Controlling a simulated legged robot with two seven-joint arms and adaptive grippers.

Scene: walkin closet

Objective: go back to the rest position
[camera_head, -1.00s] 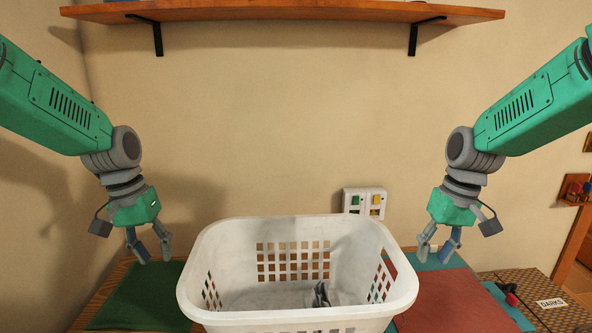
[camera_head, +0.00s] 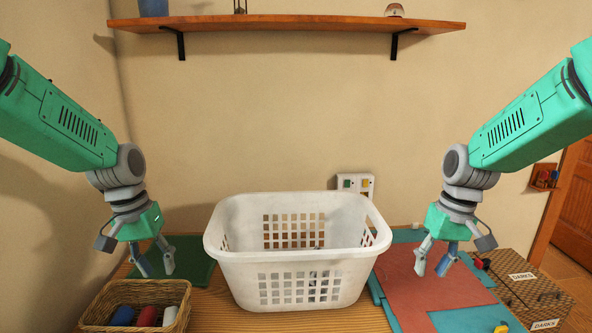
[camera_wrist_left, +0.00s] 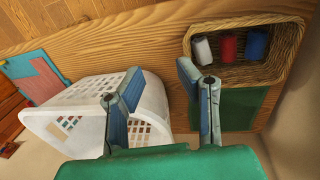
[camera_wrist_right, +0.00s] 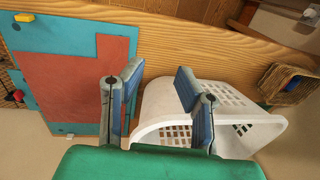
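My left gripper (camera_head: 154,262) hangs above the green mat (camera_head: 196,276), left of the white laundry basket (camera_head: 237,278). Its fingers are apart with nothing between them, as the left wrist view (camera_wrist_left: 160,100) shows. The basket stands upright on the wooden table between the grippers, apart from both. Something small and grey shows through its holes.
A woven box (camera_head: 515,285) labelled DARKS stands at the right. A wooden shelf (camera_head: 290,25) spans the wall above. A switch panel (camera_head: 356,186) is behind the laundry basket.

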